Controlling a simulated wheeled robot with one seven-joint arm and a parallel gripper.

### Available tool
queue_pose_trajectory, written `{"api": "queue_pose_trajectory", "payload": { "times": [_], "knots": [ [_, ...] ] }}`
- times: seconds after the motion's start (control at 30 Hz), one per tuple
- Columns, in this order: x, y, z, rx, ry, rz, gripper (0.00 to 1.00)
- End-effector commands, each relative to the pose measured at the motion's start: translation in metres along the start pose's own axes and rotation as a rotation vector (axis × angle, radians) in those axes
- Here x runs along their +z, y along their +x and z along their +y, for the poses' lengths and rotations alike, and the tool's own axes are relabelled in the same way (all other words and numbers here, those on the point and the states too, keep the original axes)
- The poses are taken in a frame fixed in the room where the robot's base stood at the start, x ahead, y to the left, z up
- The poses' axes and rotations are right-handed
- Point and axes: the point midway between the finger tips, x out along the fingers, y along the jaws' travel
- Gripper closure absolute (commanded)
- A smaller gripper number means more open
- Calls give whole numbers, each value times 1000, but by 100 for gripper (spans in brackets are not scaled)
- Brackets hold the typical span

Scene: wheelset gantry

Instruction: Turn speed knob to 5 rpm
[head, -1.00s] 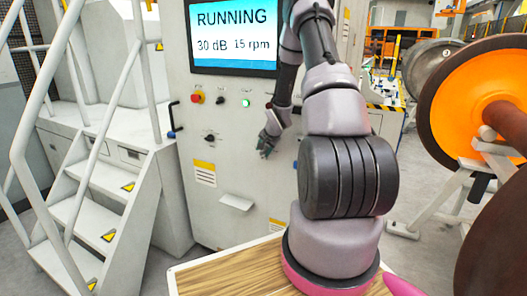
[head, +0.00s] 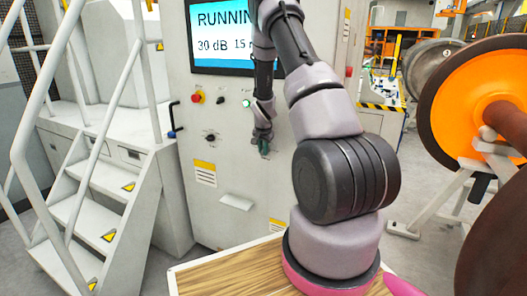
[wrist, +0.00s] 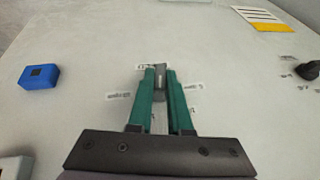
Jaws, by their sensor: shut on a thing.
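The speed knob (wrist: 160,80) is a small dark grey knob with small white labels around it, whose text is too small to read surely. My gripper (wrist: 160,90), with green fingers, is shut on the knob in the wrist view, one finger on each side. In the head view my gripper (head: 263,148) is at the front of the panel, and the knob is hidden behind it. The display (head: 222,38) shows "RUNNING", "30 dB" and a partly hidden "15"; my arm covers its right part.
The light grey cabinet (head: 225,225) carries a red button (head: 197,97), a lit green button (head: 246,104) and another black knob (head: 210,137). White stairs (head: 85,190) stand left; an orange wheel (head: 480,100) stands right.

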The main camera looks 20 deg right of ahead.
Motion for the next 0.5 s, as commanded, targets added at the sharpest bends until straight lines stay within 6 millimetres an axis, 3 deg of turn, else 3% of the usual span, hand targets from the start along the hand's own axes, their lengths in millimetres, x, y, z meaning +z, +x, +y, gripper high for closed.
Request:
{"api": "queue_pose_trajectory", "payload": {
  "times": [0.5],
  "knots": [
    [0,2,-10,452,-194,7,100]
  ]
}}
